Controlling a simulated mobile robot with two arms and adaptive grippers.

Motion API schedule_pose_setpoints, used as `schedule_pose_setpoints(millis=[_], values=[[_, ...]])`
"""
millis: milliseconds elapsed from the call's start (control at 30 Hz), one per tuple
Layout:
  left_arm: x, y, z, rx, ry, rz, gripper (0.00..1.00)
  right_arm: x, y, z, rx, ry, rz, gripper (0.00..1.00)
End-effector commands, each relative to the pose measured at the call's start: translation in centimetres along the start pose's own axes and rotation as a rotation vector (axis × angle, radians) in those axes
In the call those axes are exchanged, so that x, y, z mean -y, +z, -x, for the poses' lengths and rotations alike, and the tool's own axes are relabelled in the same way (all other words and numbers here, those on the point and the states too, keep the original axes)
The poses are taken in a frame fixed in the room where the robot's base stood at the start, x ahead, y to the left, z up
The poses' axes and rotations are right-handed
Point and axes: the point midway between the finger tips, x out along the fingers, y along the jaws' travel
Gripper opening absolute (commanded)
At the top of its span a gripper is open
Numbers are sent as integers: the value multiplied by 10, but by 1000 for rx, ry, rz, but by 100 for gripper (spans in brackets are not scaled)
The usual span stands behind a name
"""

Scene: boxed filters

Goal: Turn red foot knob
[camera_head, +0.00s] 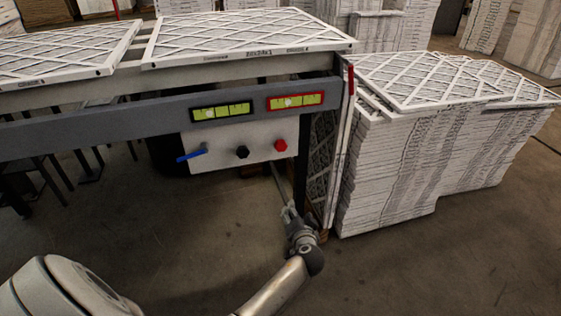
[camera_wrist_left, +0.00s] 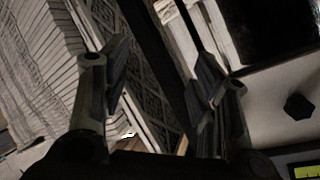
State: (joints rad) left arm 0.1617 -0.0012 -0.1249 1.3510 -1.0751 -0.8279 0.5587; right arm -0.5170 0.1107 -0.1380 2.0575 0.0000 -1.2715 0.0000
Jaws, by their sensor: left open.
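The red knob (camera_head: 280,146) is at the right end of a pale control panel (camera_head: 222,160) under the conveyor edge. A black knob (camera_head: 242,152) and a blue lever (camera_head: 191,155) are to its left. My left gripper (camera_head: 288,210) is below the red knob and slightly right of it in the head view, apart from it. Its two fingers are spread and empty in the left wrist view (camera_wrist_left: 163,72). There, a dark knob (camera_wrist_left: 298,106) shows at the right edge; the red knob is not visible. My right gripper is not in view.
Two green gauges, one black-framed (camera_head: 222,112) and one red-framed (camera_head: 295,101), sit above the panel. A tall filter stack (camera_head: 385,175) stands close right of my gripper. White-framed filters (camera_head: 240,40) lie on the conveyor.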

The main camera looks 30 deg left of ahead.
Motion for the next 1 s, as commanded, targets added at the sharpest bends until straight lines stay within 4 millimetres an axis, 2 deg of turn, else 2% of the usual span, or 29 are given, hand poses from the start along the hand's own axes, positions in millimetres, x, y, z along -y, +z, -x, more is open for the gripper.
schedule_pose_setpoints(millis=[100,200,300,433,567,1000], values=[[39,-45,-2,-84,-151,87,55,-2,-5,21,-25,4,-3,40],[72,-72,4,-135,-254,148,55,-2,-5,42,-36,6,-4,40],[96,-90,12,-170,-329,195,55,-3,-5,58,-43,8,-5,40],[114,-102,18,-194,-379,228,55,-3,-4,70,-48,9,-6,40],[122,-106,12,-200,-393,234,55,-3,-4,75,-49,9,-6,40],[152,-117,-58,-198,-390,233,55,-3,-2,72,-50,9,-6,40]])
